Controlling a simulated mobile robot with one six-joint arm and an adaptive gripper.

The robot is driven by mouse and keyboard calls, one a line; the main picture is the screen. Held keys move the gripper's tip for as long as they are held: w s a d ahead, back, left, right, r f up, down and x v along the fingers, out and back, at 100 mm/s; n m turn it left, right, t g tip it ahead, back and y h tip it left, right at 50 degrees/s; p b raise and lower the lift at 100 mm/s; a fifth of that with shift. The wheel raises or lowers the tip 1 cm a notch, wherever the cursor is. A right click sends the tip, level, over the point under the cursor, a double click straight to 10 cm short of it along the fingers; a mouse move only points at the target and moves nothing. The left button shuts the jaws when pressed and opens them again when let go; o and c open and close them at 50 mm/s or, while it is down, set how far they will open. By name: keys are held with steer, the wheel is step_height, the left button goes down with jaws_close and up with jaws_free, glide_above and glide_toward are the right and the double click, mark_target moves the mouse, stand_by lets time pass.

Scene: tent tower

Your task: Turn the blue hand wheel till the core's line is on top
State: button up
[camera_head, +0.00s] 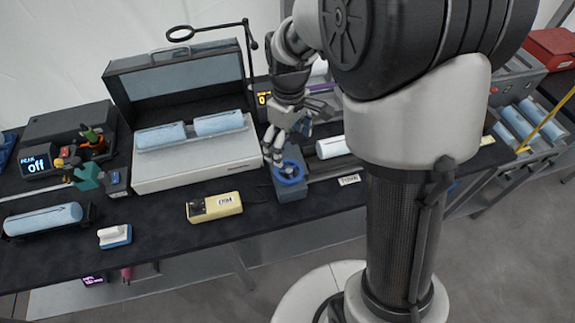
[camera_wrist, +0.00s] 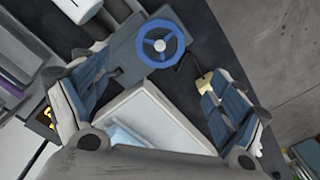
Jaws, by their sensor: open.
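The blue hand wheel (camera_head: 290,181) sits on a grey block at the bench's front edge, right of the open white case. My gripper (camera_head: 273,156) is open and empty, just above and left of the wheel in the head view. Its two fingers (camera_wrist: 154,66) stand wide apart in the wrist view, and I see no contact with the wheel. A white core (camera_head: 331,148) lies right of the wheel, partly behind my arm. I cannot make out its line.
The white case (camera_head: 196,171) holds pale blue cylinders and has its lid up. A yellow box (camera_head: 214,206) and a blue-white block (camera_head: 115,236) lie along the front edge. A magnifier stand (camera_head: 249,50) rises behind my gripper. My arm hides much of the right side.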

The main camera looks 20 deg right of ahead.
mark_target(288, 170)
step_height(288, 170, down, 11)
steer(key=b, duration=0.2)
steer(key=shift+r+b, duration=0.15)
steer(key=shift+b, duration=0.15)
steer(key=shift+c, duration=0.5)
steer(key=c, duration=0.9)
steer(key=shift+c, duration=0.3)
